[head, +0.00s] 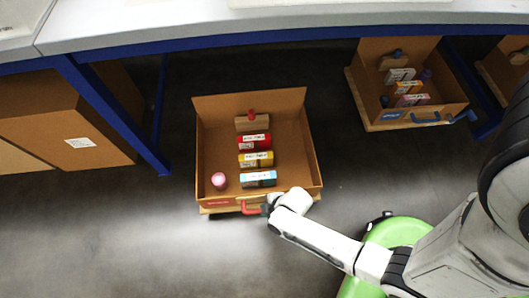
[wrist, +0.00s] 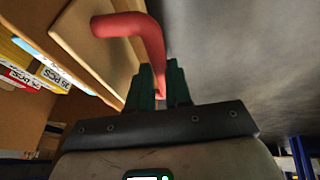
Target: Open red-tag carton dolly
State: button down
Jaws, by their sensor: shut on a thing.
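The red-tag carton dolly (head: 312,150) is an open brown carton on a low wooden base, standing on the dark floor in front of the bench in the head view. A red tag is on its front wall. Its red handle (head: 250,207) sticks out at the front; in the wrist view the handle (wrist: 152,40) is a bent red bar. My gripper (wrist: 158,85) is shut on the handle, its dark green fingers around the bar's lower end. In the head view my gripper (head: 267,209) is at the carton's front edge, partly hidden by my wrist.
The carton holds red, yellow and light blue cartridges (head: 258,179), a pink round item (head: 219,181) and a wooden block with a red knob. A blue-handled carton (head: 370,115) stands at right under the bench. A blue bench leg (head: 125,125) is at left. Floor in front is clear.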

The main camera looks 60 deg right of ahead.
jog(key=s+a+p, duration=0.1)
jog(key=s+a, duration=0.6)
jog(key=a, duration=0.2)
jog(key=shift+s, duration=0.1)
jog(key=c, duration=1.1)
grip_release()
jog(key=shift+d, duration=0.1)
jog(key=shift+o, duration=0.2)
jog(key=shift+r, duration=0.1)
jog(key=p+v, duration=0.5)
jog(key=v, duration=0.5)
jog(key=shift+r, duration=0.25)
